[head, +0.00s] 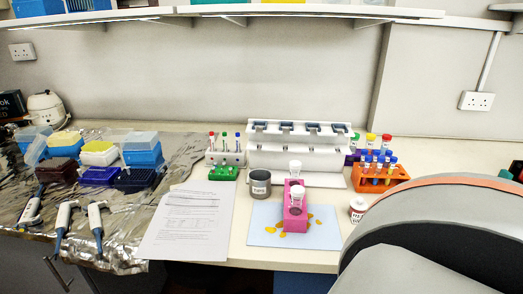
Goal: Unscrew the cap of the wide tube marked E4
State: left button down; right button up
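A pink rack (294,222) stands on a light blue mat (262,237) at the front middle of the bench. It holds wide tubes with white caps. One white cap (295,166) shows at the rack's far end and another (297,192) nearer the front. The markings are too small to read, so I cannot tell which tube is E4. Both caps appear to be on their tubes. Neither of my grippers is in view.
A grey mug (259,183) stands left of the pink rack, a small labelled bottle (357,209) right of it. An orange tube rack (382,186) and a white pipette stand (300,158) are behind. Paper (187,220) and pipettes (96,220) lie left. A large grey shape covers the lower right.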

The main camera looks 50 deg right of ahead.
aim_at(294, 177)
jog(key=z, duration=1.8)
jog(key=k+j+z, duration=0.1)
